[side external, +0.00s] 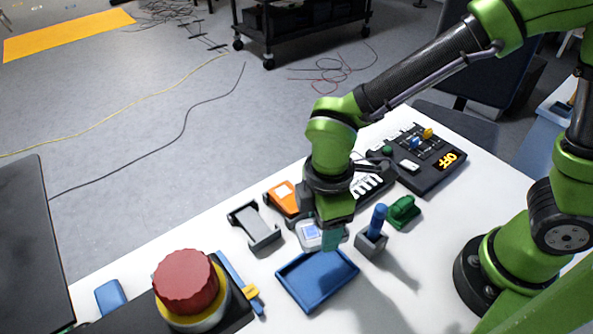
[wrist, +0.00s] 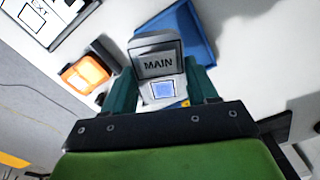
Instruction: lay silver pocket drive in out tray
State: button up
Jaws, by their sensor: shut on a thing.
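The silver pocket drive (wrist: 157,67) is between my gripper's teal fingers in the wrist view, with a grey face marked "MAIN" and a paler part with a blue square. In the side view a pale part with a blue square (side external: 309,233) shows beside my gripper (side external: 326,236), which hides the rest. My gripper is shut on the drive, also seen in the wrist view (wrist: 161,88). The blue out tray (side external: 313,282) is empty where visible and lies just in front of the gripper. It also shows behind the drive in the wrist view (wrist: 203,35). The drive's exact height is unclear.
A grey holder with a blue peg (side external: 371,243) stands close right of the tray, with a green item (side external: 403,211) behind. A grey cradle (side external: 256,228) and an orange device (side external: 283,198) are left and behind. A big red button (side external: 186,283) stands front left.

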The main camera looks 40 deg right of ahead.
aim_at(318, 273)
jog(key=s+a+f+n, duration=0.1)
jog(key=s+a+n, duration=0.1)
jog(key=n, duration=0.1)
jog(key=shift+s+f, duration=0.25)
jog(key=shift+f, duration=0.15)
jog(key=shift+w+a+f+n, duration=0.15)
jog(key=shift+a+n, duration=0.1)
jog(key=shift+n, duration=0.45)
jog(key=shift+f, duration=2.65)
jog(key=shift+f, duration=0.35)
jog(key=o, duration=1.2)
jog(key=shift+d, duration=0.1)
